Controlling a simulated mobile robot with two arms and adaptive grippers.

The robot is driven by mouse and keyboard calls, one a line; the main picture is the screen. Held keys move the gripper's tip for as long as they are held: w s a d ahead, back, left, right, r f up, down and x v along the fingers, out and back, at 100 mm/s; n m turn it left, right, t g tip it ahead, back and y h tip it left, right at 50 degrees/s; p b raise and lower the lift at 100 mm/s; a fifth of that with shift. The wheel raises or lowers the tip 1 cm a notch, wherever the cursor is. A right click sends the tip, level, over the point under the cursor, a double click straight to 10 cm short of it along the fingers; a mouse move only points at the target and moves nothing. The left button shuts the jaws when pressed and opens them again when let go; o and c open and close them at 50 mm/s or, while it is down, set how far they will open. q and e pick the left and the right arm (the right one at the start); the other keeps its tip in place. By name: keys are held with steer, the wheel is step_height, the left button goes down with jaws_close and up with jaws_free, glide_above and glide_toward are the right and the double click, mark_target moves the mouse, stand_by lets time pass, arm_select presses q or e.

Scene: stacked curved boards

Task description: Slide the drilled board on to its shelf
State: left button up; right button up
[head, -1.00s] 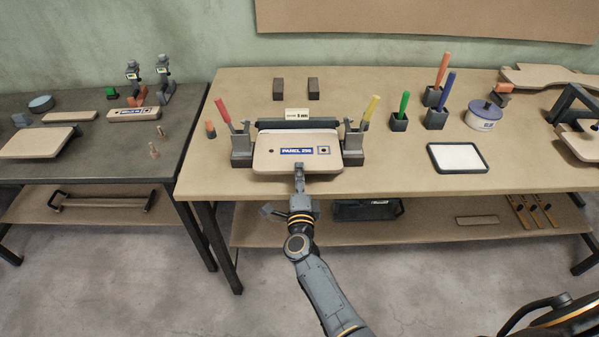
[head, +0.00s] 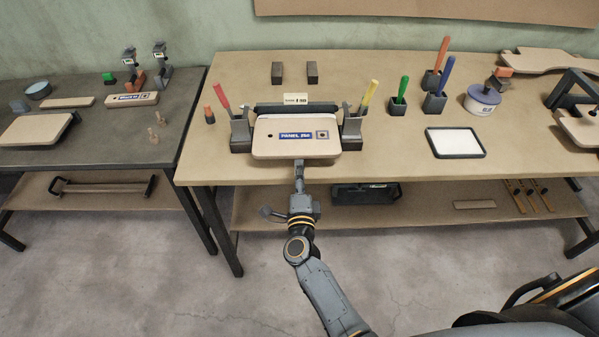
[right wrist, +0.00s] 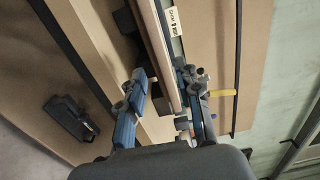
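The drilled board (head: 296,147) is pale, with a dark hole at its left, a blue PANEL label and a square mark. In the head view it lies between the two grey posts of the shelf (head: 240,133), in front of the dark back bar and a small label card (head: 295,98). My right gripper (head: 299,163) is at the middle of the board's front edge. In the right wrist view, its blue fingers (right wrist: 165,105) are spread, with the board's edge (right wrist: 162,45) ahead between them and a gap beside the left finger. My left gripper is out of view.
Red and yellow handles (head: 370,96) stand beside the posts. Green and blue handles in holders, a round tub (head: 482,99) and a white tray (head: 455,143) stand to the right. Two dark blocks (head: 312,72) stand behind. A darker bench (head: 90,135) is at left.

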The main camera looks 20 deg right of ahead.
steer(key=o, duration=0.4)
steer(key=shift+s+a+f, duration=0.1)
steer(key=shift+a, duration=0.15)
